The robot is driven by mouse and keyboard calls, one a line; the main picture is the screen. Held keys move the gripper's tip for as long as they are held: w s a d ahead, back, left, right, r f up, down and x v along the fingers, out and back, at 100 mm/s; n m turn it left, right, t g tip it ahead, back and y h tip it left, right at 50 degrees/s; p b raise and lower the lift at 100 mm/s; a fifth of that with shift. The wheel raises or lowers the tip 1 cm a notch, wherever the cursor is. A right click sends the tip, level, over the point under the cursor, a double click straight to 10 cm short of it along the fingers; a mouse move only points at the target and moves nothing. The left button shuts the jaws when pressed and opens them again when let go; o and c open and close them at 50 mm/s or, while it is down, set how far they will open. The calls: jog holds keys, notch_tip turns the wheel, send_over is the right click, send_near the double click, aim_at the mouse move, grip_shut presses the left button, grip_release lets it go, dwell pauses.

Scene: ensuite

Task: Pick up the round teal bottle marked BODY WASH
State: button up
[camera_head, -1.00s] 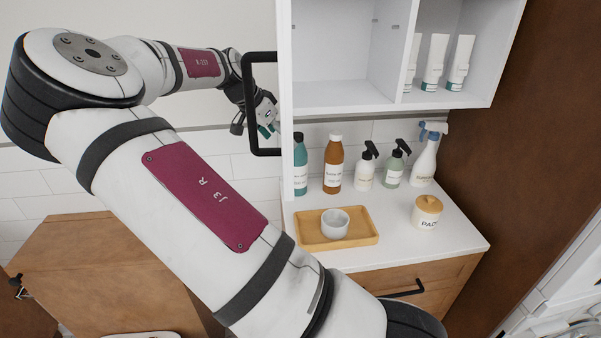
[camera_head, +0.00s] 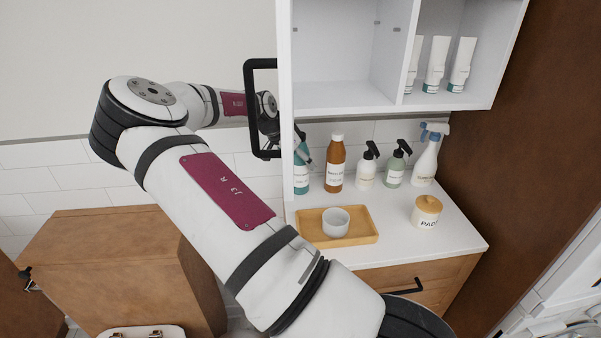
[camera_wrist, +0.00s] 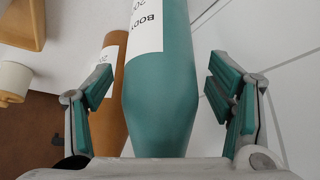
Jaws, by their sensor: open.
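The round teal bottle (camera_wrist: 162,85) fills the middle of the wrist view. Part of its white label reading "BODY" shows, with the rest cut off. My gripper (camera_wrist: 160,95) is open, with one finger on each side of the bottle and a visible gap at both sides. In the head view the teal bottle (camera_head: 301,180) stands upright at the left end of the counter, partly hidden by the cabinet's white edge. My gripper (camera_head: 302,150) is mostly hidden there behind that edge, with one fingertip showing by the bottle's upper part.
An amber bottle (camera_head: 335,165) stands close to the right, also in the wrist view (camera_wrist: 107,100). Two pump bottles and a spray bottle (camera_head: 427,160) stand farther right. A wooden tray (camera_head: 365,238) with a cup lies in front. The cabinet's black handle (camera_head: 249,105) is beside my arm.

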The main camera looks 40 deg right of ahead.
jog(key=c, duration=1.7)
grip_shut()
jog(key=shift+r, duration=0.15)
